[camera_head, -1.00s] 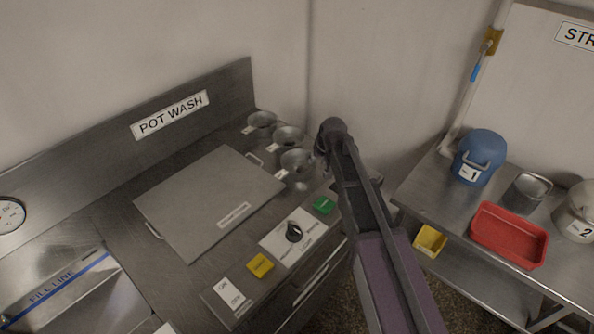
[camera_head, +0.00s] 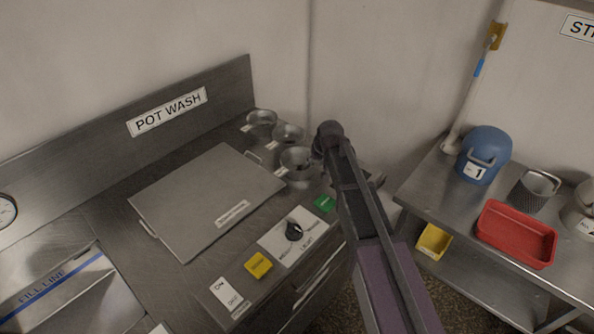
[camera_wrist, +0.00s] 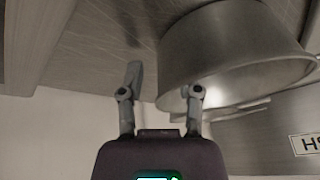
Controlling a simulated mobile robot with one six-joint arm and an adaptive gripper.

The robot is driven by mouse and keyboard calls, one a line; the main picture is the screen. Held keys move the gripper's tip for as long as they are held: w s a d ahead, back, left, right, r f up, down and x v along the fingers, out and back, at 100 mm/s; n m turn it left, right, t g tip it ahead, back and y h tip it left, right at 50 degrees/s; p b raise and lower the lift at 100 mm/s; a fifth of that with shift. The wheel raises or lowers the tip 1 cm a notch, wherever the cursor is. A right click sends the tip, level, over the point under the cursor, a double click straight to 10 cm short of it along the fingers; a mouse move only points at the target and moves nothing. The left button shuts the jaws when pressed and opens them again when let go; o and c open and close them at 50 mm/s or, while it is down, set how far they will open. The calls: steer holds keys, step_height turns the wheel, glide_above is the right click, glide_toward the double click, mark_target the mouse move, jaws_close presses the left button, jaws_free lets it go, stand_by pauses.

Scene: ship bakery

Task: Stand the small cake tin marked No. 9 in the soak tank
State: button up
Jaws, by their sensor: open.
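Several round metal vessels with pale tags stand at the back corner of the pot-wash counter; the nearest (camera_head: 297,163) is beside my arm. No number is legible on them, so I cannot tell which is No. 9. The soak tank (camera_head: 75,290), with a blue FILL LINE stripe, is partly in view at lower left. In the wrist view, my gripper (camera_wrist: 162,88) is open beside a large-looking round metal vessel (camera_wrist: 225,45). One finger overlaps its rim; I cannot tell whether they touch. Nothing is visibly held. In the head view the gripper's fingers are not clearly seen.
A flat metal lid (camera_head: 205,195) with handles covers the counter's middle. Controls include a black knob (camera_head: 294,230), a yellow button (camera_head: 258,265) and a green one (camera_head: 325,204).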

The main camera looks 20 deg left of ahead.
steer(key=shift+w+a+f, duration=0.1)
steer(key=shift+w+f, duration=0.05)
steer(key=shift+f, duration=0.25)
stand_by(0.3)
jaws_close()
